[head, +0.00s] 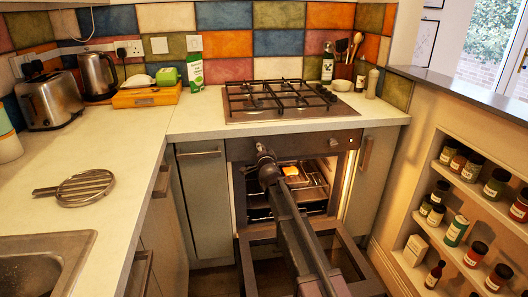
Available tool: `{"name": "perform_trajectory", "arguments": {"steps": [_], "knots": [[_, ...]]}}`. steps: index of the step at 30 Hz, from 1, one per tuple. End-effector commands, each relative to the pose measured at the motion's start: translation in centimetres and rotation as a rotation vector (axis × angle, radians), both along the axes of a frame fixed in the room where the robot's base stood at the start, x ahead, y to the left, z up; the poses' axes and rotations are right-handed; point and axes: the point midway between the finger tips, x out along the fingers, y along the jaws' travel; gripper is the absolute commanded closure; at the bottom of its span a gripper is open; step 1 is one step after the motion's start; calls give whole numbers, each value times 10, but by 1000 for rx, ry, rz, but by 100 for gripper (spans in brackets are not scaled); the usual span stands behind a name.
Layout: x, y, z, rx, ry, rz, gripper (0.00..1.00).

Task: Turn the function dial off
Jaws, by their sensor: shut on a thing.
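The oven's control panel (303,143) runs under the hob. My arm reaches in from the bottom, and my gripper (263,152) is at the left part of this panel. It is shut, seemingly on the function dial, which my gripper hides from view. The dial's pointer position cannot be read. Another small knob (333,142) shows at the right of the panel. The oven door (345,262) is lowered open, and the oven interior is lit. A small yellow item (289,170) sits on the rack inside, partly behind my arm.
A gas hob (280,98) is set in the worktop above the oven. Grey cabinets (204,190) flank it on the left. Shelves of jars (472,205) stand to the right. The lowered door and my arm fill the floor space in front.

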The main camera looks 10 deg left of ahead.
Motion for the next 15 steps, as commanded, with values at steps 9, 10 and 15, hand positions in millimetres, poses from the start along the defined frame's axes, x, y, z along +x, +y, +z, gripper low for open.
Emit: {"name": "perform_trajectory", "arguments": {"steps": [9,10,15], "knots": [[1,1,0,-264,-75,-1,94],[1,1,0,-291,-84,-1,94],[1,1,-1,-446,-127,-1,94]]}}
